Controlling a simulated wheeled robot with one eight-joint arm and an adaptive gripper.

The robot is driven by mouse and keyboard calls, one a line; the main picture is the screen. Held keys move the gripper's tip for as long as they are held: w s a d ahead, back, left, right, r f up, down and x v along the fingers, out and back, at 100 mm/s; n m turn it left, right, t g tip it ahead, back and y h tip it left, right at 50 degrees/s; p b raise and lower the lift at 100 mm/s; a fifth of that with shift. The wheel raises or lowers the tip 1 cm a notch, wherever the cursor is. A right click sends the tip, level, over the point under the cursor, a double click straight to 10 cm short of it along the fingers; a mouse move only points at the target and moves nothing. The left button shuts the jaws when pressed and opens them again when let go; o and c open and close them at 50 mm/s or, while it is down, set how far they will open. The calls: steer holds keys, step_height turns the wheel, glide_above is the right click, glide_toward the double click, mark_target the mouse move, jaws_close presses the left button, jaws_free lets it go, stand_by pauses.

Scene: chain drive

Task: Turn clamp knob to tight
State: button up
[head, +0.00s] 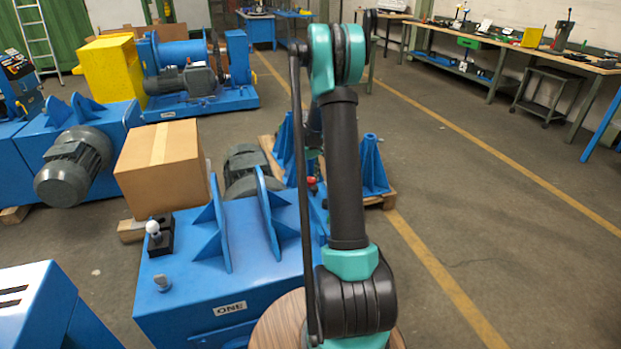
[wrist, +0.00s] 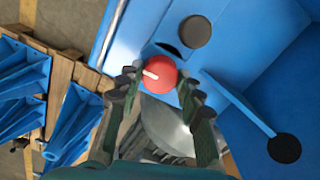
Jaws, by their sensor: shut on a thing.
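The clamp knob (wrist: 160,75) is a round red knob with a white pointer line, in the upper middle of the wrist view. The line runs from near the knob's centre toward its left edge. My gripper (wrist: 158,84) has one finger on each side of the knob and is shut on it. The knob sits beside the blue machine frame (wrist: 225,65). In the head view my arm hides most of the gripper. A small red spot (head: 312,184) shows beside the arm there; I cannot tell if it is this knob.
A blue machine base (head: 180,290) with upright fins stands left of my arm. A cardboard box (head: 150,185) sits behind it. Blue brackets (head: 372,165) stand on a wooden pallet to the right. The floor farther right is clear up to the workbench (head: 500,48).

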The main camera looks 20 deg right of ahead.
steer(key=m, duration=0.4)
steer(key=shift+m, duration=0.3)
steer(key=m, duration=0.4)
steer(key=shift+m, duration=0.3)
steer(key=m, duration=0.4)
steer(key=shift+m, duration=0.3)
steer(key=m, duration=0.4)
steer(key=shift+m, duration=0.3)
steer(key=o, duration=0.9)
steer(key=shift+r, duration=0.1)
